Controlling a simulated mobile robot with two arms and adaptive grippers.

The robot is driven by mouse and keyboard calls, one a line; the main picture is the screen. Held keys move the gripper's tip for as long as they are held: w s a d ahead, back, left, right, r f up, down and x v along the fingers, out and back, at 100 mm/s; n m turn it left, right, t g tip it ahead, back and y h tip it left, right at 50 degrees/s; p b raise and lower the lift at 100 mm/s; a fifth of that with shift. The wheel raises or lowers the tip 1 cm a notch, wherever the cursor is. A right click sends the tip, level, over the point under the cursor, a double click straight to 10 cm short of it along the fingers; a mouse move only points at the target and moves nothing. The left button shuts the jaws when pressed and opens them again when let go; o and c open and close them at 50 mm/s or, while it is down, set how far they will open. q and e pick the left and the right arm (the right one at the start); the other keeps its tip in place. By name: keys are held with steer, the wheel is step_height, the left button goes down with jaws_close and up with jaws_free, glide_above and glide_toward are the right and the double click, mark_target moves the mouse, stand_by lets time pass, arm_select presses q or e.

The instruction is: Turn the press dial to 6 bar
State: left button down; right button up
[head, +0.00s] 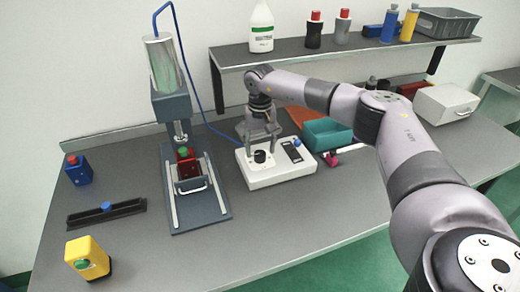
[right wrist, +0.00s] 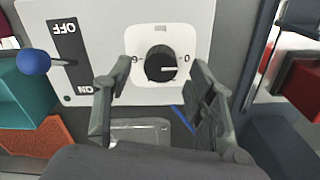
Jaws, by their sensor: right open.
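The press dial is a round black knob (head: 259,156) on a white control box (head: 262,181). In the right wrist view the dial (right wrist: 160,64) sits on a white plate with a figure at its left, seemingly 6, and a 0 at its right. Its white mark points right, towards the 0 side. My right gripper (head: 259,143) is above the dial, pointing down. In the right wrist view its fingers (right wrist: 158,84) are spread, one to each side of the dial, and seem not to touch it. My left gripper is not in view.
An ON/OFF switch with a blue knob (right wrist: 33,62) is beside the dial. The press (head: 180,120) stands left of the box. A teal bin (head: 327,135) stands behind right. A shelf (head: 340,52) with bottles is above.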

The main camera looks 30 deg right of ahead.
steer(key=shift+w+f, duration=0.1)
steer(key=shift+f, duration=1.25)
steer(key=shift+c, duration=0.3)
steer(key=c, duration=1.1)
